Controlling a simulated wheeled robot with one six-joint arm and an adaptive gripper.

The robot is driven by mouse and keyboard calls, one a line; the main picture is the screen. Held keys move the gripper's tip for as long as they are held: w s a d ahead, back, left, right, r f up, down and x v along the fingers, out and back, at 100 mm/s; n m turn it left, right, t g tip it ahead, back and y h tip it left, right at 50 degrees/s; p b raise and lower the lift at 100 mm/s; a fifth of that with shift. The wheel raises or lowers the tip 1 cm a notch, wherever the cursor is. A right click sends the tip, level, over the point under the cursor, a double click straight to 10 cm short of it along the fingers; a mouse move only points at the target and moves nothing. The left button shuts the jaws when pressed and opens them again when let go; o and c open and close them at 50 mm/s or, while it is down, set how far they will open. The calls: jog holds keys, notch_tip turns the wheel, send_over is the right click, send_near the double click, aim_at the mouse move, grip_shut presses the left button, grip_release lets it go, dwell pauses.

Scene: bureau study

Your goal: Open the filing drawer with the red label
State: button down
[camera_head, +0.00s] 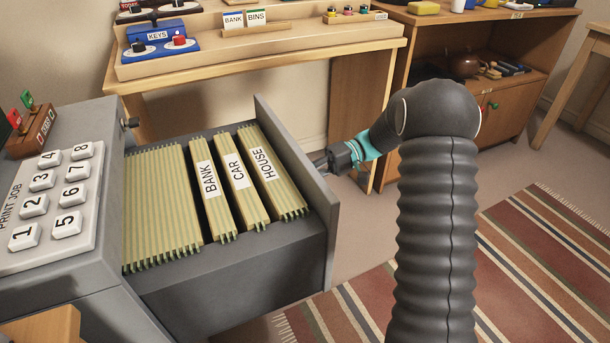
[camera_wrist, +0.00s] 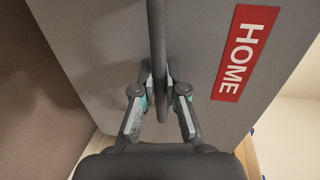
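The grey filing drawer (camera_head: 240,285) is pulled far out of its cabinet in the head view, with its contents showing. In the wrist view its front (camera_wrist: 105,45) carries a red label (camera_wrist: 246,52) reading HOME. A dark bar handle (camera_wrist: 157,35) runs down that front, left of the label. My gripper (camera_wrist: 160,82) has its fingers closed on either side of the handle, near its lower end in the picture. In the head view my gripper (camera_head: 325,161) is at the outer face of the drawer front, and the drawer front partly hides it.
Folders marked BANK (camera_head: 209,178), CAR (camera_head: 238,172) and HOUSE (camera_head: 265,164) hang in the drawer. A numbered keypad (camera_head: 55,200) tops the cabinet (camera_head: 75,275). A wooden desk (camera_head: 270,55) stands behind. Floor with a striped rug (camera_head: 540,260) is clear at right.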

jog(key=c, duration=1.2)
grip_release()
jog(key=shift+w, duration=0.1)
jog(key=v, duration=1.2)
